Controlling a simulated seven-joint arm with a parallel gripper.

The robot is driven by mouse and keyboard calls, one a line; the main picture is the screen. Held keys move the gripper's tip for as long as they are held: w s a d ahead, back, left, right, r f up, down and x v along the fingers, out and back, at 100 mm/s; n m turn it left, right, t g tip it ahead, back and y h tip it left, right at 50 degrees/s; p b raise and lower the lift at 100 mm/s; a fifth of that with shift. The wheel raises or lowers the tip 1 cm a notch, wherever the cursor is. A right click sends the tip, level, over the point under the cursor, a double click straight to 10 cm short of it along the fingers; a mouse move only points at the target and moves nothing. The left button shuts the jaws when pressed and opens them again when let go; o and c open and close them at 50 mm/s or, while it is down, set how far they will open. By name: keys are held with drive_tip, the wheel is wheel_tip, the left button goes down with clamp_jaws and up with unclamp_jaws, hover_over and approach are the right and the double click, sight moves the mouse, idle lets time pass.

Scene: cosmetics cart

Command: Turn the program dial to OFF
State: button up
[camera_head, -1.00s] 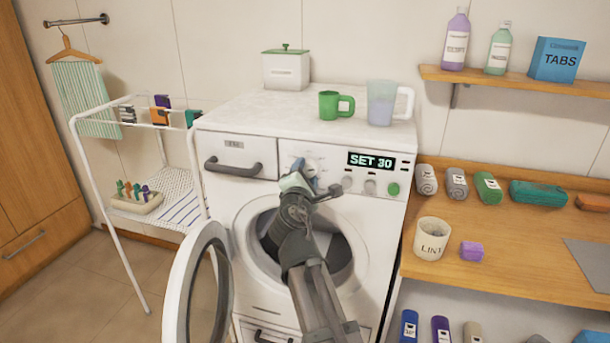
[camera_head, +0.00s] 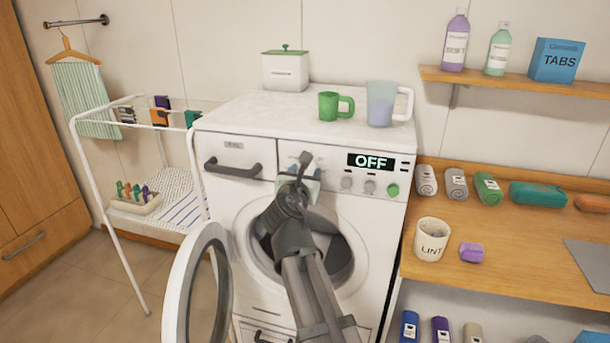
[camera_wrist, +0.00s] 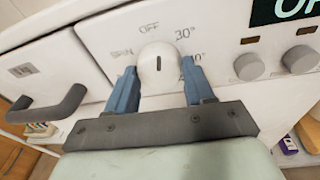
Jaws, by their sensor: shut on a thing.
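The program dial (camera_wrist: 160,66) is a round white knob with a dark mark, on the washing machine's front panel in the wrist view. Labels SPIN, OFF, 30° and 40° surround it, with OFF above it. My gripper (camera_wrist: 161,84) is shut on the dial, one blue finger on each side. In the head view my gripper (camera_head: 304,172) is at the panel and hides most of the dial. The display (camera_head: 370,162) reads OFF, and part of it shows in the wrist view (camera_wrist: 292,10).
The washer door (camera_head: 198,285) hangs open at the left of the drum. Two smaller grey knobs (camera_wrist: 249,66) and a green button (camera_head: 393,190) are right of the dial. The detergent drawer handle (camera_head: 233,168) sticks out at left. A green mug (camera_head: 328,105) stands on top.

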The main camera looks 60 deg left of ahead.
drive_tip(key=shift+n, duration=1.3)
drive_tip(key=shift+h, duration=0.3)
drive_tip(key=o, duration=1)
drive_tip(key=shift+o, duration=0.2)
drive_tip(key=v, duration=1.4)
drive_tip(key=shift+a+f, duration=0.1)
drive_tip(key=shift+a, duration=0.05)
